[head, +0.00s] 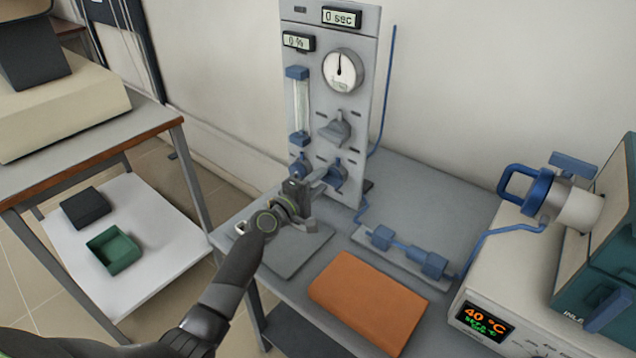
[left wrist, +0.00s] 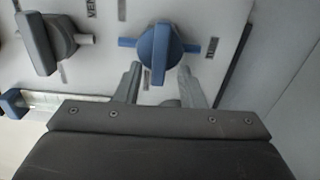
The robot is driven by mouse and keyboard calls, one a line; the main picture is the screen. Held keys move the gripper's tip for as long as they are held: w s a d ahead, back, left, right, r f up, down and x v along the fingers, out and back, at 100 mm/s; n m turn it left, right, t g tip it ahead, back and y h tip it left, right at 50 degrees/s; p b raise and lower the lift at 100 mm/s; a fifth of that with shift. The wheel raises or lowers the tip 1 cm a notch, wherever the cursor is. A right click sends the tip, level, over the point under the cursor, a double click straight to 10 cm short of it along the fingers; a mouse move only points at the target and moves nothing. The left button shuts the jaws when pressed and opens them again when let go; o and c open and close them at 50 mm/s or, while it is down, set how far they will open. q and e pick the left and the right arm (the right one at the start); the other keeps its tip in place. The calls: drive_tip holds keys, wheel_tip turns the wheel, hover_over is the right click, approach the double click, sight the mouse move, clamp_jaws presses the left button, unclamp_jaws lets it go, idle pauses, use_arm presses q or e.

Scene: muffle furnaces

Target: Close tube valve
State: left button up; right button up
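The tube valve is a blue knob on the grey upright panel, at its lower right in the head view (head: 333,172). In the left wrist view the blue knob (left wrist: 157,50) has blue stubs on both sides and a label beside it that seems to read TUBE. My left gripper (head: 318,182) is at the panel, just in front of this knob. In the left wrist view its two fingers (left wrist: 160,72) are apart, one on either side of the knob's near end, with gaps showing. My right gripper is in neither view.
A grey vent knob (head: 335,130) sits above the tube valve, and another blue valve (head: 298,166) to its left. An orange pad (head: 368,303) and a blue tube fitting (head: 405,252) lie on the grey bench. The furnace unit (head: 520,290) stands at right.

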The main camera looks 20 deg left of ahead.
use_arm(q)
drive_tip(key=v, duration=1.7)
drive_tip(key=shift+s, duration=0.2)
drive_tip(key=shift+r, duration=0.1)
